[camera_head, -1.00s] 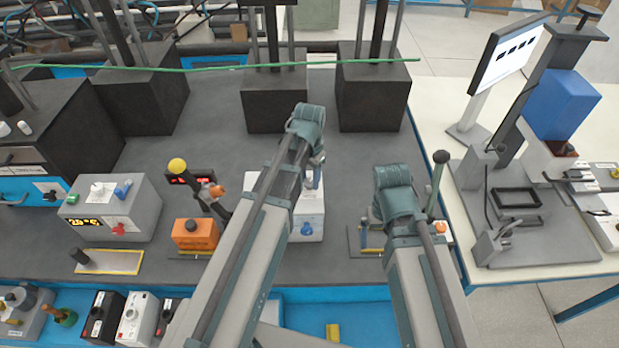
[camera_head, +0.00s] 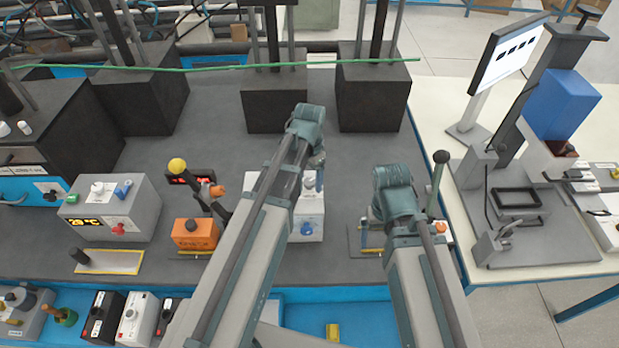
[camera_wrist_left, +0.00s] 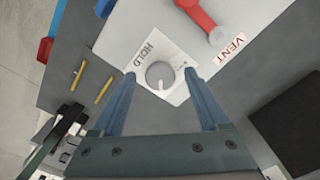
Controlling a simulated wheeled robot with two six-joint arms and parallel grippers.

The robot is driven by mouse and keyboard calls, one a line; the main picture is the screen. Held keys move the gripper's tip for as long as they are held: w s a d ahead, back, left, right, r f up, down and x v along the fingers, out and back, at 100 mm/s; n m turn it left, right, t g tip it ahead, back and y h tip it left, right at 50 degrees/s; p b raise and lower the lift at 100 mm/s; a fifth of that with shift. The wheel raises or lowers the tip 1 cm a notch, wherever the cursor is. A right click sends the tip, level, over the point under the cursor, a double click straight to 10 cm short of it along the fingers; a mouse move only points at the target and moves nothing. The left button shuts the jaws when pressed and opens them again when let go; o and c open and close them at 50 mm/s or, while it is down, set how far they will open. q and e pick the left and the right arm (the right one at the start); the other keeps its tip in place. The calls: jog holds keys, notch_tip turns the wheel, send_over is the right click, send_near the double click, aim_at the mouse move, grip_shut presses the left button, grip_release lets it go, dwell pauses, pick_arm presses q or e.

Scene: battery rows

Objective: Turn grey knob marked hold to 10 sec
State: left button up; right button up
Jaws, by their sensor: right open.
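The grey round knob (camera_wrist_left: 160,75) sits on a white label plate marked HOLD in the left wrist view. A pale pointer line on it points toward the lower edge of the picture. The small scale marks beside it are too small to read. My left gripper (camera_wrist_left: 161,76) is open, with one finger on each side of the knob and a visible gap to it. A white box (camera_head: 312,215) shows partly behind my left arm.
A red handle (camera_wrist_left: 200,15) marked VENT is close to the knob. In the head view, an orange box (camera_head: 196,235) and a grey box with a display (camera_head: 145,205) stand left of my left arm.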

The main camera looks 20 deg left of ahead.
aim_at(310, 181)
pick_arm(q)
jog(key=shift+r, duration=0.1)
notch_tip(310, 181, up, 14)
jog(key=p, duration=1.3)
jog(key=shift+f+p, duration=0.2)
jog(key=shift+p, duration=0.2)
jog(key=shift+f, duration=0.2)
notch_tip(310, 181, down, 13)
jog(key=b, duration=1.3)
jog(key=shift+f+b, duration=0.1)
jog(key=shift+b, duration=0.2)
